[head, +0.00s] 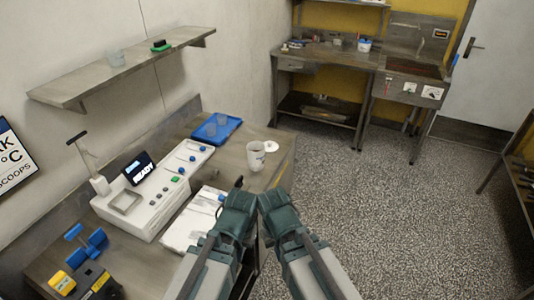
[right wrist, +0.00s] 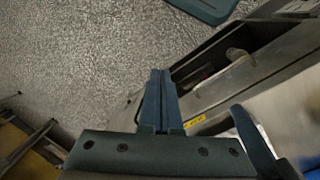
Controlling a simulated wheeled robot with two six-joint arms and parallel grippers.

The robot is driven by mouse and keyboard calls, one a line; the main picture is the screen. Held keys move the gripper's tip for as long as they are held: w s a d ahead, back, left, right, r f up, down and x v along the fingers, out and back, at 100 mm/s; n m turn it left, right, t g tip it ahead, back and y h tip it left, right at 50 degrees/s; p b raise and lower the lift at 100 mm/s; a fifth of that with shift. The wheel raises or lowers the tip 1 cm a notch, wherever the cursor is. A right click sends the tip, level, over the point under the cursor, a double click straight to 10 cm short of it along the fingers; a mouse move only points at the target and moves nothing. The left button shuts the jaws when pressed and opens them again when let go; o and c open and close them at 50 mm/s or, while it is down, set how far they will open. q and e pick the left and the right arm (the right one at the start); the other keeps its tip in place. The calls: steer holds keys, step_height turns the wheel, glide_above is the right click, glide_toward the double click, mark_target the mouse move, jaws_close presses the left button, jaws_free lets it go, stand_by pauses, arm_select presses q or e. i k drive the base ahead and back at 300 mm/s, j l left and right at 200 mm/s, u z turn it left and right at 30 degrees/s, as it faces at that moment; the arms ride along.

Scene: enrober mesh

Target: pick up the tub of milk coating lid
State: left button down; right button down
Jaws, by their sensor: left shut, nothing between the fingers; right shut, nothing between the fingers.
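A white round lid (head: 271,146) lies flat on the steel table, near its far right edge. A whitish tub (head: 256,156) stands upright right beside it, partly in front of it. My left gripper (head: 239,183) is shut and empty, in front of the tub and apart from it. My right gripper (head: 267,194) is beside it on the right, past the table's edge; its fingers are hard to make out in the head view. In the right wrist view its fingers (right wrist: 160,95) are shut with nothing between them. Neither lid nor tub can be made out there.
A white machine (head: 150,200) with a lit screen fills the table's left. White packets (head: 190,222) lie near my left arm. A wall shelf (head: 130,66) hangs above. The speckled floor (head: 400,215) at right is clear.

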mark_target(270, 147)
steer(key=k+u, duration=0.15)
steer(key=k, duration=0.25)
steer(key=i+l+u, duration=0.1)
steer(key=u, duration=0.25)
steer(key=i+l+u, duration=0.1)
steer(key=u, duration=0.25)
steer(key=l+u, duration=0.15)
steer(key=u, duration=0.25)
steer(key=i+l+u, duration=0.15)
steer(key=l+u, duration=0.25)
steer(key=l, duration=0.6)
steer(key=l+u, duration=0.35)
steer(key=l, duration=1.7)
steer(key=k+l, duration=0.1)
steer(key=l, duration=0.9)
steer(key=i+u, duration=0.05)
